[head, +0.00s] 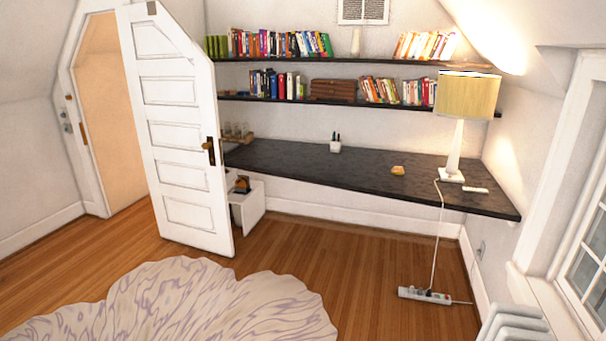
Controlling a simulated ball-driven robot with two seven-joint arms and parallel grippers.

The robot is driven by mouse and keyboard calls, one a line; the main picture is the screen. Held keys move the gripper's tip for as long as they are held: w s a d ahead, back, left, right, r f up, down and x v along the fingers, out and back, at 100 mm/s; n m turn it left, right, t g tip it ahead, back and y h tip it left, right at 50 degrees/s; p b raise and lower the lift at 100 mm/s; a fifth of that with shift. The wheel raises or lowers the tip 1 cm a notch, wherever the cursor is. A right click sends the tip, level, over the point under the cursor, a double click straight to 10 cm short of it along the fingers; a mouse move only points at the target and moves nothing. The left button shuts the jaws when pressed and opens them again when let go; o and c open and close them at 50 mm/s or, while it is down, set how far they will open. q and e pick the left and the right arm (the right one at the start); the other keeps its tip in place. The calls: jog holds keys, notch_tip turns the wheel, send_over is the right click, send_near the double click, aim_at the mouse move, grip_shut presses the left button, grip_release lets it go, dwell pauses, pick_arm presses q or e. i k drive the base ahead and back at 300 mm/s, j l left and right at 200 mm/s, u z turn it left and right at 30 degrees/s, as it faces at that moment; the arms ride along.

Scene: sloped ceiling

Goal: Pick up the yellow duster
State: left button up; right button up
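A small yellow-orange item, which looks like the yellow duster (398,170), lies on the dark desk (320,168), towards its right part and left of the lamp. It is too small to make out its shape or material clearly. Nothing touches or covers it. Neither of my grippers shows in the head view, and the desk is some way off across the room.
A lamp (454,150) and a pen cup (336,146) stand on the desk; the lamp's cord runs down to a power strip (425,295). An open white door (178,130) stands left. A rug (180,305) lies in front. Wooden floor (370,270) before the desk is mostly clear.

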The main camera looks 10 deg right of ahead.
aim_at(396, 169)
jog(key=i+l+z, duration=0.25)
jog(key=i, duration=0.65)
jog(key=i+z, duration=0.3)
jog(key=i, duration=0.55)
jog(key=i+j+z, duration=0.25)
jog(key=i, duration=0.6)
